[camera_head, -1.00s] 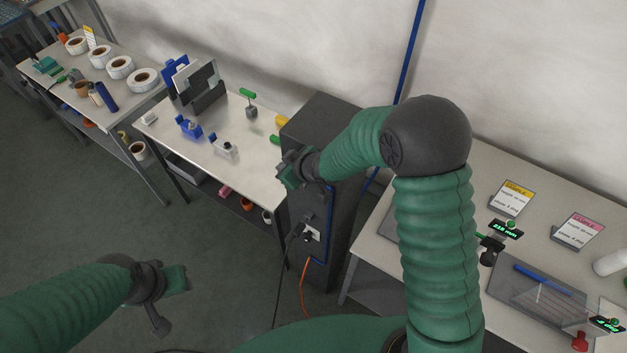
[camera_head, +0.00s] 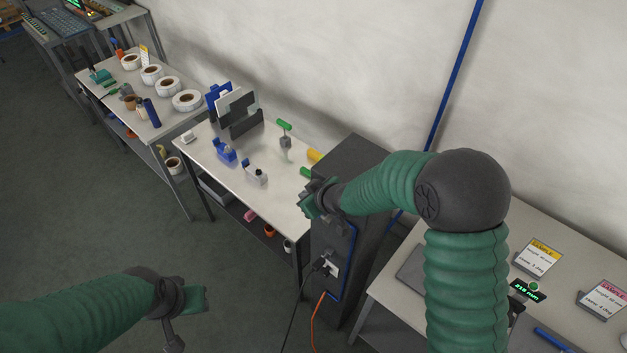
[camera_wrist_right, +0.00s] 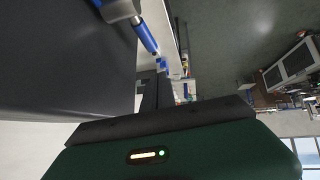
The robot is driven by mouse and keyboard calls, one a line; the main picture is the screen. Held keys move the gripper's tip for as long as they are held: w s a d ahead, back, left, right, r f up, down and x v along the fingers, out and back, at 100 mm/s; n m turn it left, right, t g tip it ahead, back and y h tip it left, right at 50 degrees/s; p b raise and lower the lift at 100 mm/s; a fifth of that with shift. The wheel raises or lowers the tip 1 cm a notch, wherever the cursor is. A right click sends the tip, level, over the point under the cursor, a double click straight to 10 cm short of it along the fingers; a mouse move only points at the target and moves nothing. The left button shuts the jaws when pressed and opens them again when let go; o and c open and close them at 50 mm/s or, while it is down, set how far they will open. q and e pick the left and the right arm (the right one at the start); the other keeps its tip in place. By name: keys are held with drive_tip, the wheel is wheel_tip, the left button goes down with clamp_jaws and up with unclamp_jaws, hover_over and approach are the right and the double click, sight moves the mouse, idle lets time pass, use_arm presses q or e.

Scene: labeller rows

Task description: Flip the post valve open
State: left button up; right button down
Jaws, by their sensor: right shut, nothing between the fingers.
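The dark grey post (camera_head: 352,170) stands between two tables, with a blue pipe down its front. I cannot make out the valve's lever for sure in the head view; my right gripper covers the upper front of the post. In the right wrist view, a grey metal fitting with a blue rod (camera_wrist_right: 146,36) shows beside a dark flat face, beyond the fingers. My right gripper (camera_head: 308,203) is shut and empty, close to the post's upper front; contact cannot be told. My left gripper (camera_head: 196,298) hangs over the floor at lower left, away from the post; its jaws are unclear.
A table (camera_head: 205,148) left of the post holds blue and grey dispensers and a green-handled tool (camera_head: 284,128). Label rolls (camera_head: 186,100) lie on a farther table. The right table (camera_head: 480,230) has sample cards. A black cable and an orange cable hang below the post's socket (camera_head: 330,268).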

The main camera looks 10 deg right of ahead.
use_arm(q)
drive_tip(key=shift+s+r+p, duration=0.3)
drive_tip(key=shift+r+p, duration=0.15)
drive_tip(key=shift+r, duration=0.1)
use_arm(e)
wheel_tip(320, 180, up, 10)
drive_tip(key=s+a, duration=0.1)
drive_tip(key=shift+s+a, duration=0.2)
drive_tip(key=shift+s, duration=0.1)
use_arm(q)
drive_tip(key=shift+d, duration=0.15)
use_arm(e)
drive_tip(key=shift+d, duration=0.1)
